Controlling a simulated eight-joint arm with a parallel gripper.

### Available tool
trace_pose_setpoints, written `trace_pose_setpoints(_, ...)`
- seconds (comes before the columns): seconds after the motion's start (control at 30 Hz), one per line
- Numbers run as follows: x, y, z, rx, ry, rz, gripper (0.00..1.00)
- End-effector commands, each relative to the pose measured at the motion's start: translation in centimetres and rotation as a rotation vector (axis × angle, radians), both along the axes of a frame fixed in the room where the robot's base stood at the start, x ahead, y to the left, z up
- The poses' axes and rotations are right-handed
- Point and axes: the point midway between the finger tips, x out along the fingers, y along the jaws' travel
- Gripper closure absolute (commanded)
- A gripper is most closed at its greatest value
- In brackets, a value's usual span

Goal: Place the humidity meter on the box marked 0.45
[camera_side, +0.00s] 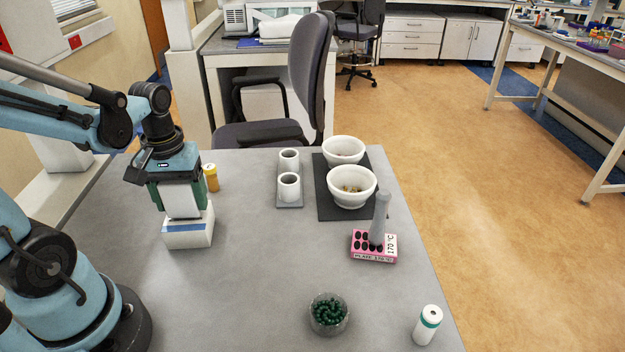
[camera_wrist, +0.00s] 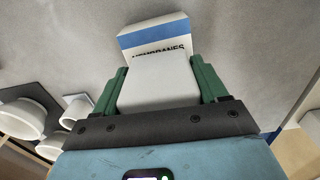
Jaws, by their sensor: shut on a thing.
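My gripper (camera_side: 181,196) points down at the left of the grey table, its green fingers shut on a plain white block. This held block (camera_wrist: 158,80) appears to be the humidity meter; no display or marking on it shows. Directly below is a white box with a blue stripe (camera_side: 187,236). In the wrist view the box (camera_wrist: 150,38) reads "MEMBRANES"; the block and fingers hide its lower part, and no 0.45 is legible. In the side view the block's lower end meets the box's top; I cannot tell whether they touch.
An orange bottle (camera_side: 211,178) stands close behind my gripper. White cups (camera_side: 289,186) and bowls (camera_side: 351,188) are at the back. A pink block (camera_side: 373,247) bears a grey pestle. A dish of green beads (camera_side: 328,314) and a white tube (camera_side: 427,325) are in front. The table's middle is clear.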

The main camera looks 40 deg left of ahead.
Motion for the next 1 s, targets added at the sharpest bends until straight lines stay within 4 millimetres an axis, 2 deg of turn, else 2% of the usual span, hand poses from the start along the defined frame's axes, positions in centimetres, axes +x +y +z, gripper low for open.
trace_pose_setpoints(0.43, 0.01, -0.01, -0.51, 0.000, 0.000, 0.000, 0.59)
trace_pose_setpoints(0.47, 0.00, -0.01, -0.55, 0.000, 0.000, 0.000, 0.26)
trace_pose_setpoints(0.6, -0.01, -0.02, -0.51, 0.000, 0.000, 0.000, 0.05)
trace_pose_setpoints(0.63, -0.01, -0.02, -0.51, 0.000, 0.000, 0.000, 0.02)
trace_pose_setpoints(1.0, 0.00, -0.01, -0.21, 0.000, 0.000, 0.000, 0.02)
